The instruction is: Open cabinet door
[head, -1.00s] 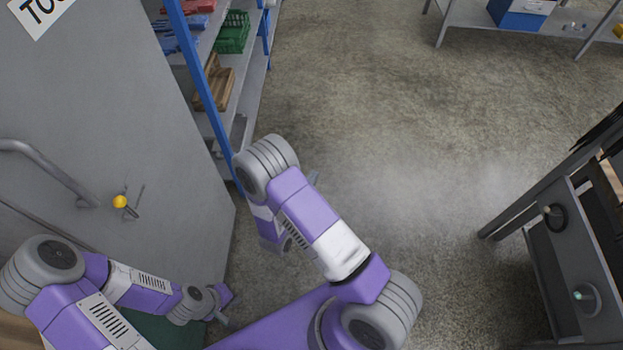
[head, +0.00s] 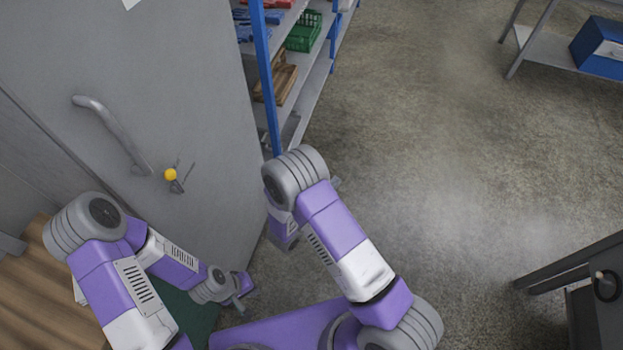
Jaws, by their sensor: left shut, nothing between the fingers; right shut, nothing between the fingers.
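The grey cabinet door (head: 205,85) fills the upper left of the head view. It looks shut, with a dark seam to the left of its handle. A curved metal handle (head: 118,130) is fixed on it. A lock with a yellow-headed key (head: 171,175) sits just right of the handle's lower end. My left gripper (head: 239,302) is shut and empty, low in front of the door's lower right part, well below the handle and apart from it. My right gripper is mostly hidden behind my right arm, right of the door and away from the handle; it is shut and empty.
Blue-framed shelving (head: 264,80) with a green crate (head: 303,32) stands right of the cabinet. A wooden surface (head: 35,285) is at the lower left. A dark cart (head: 590,285) stands at the right, and a bench holds a blue box (head: 600,48). The middle floor is clear.

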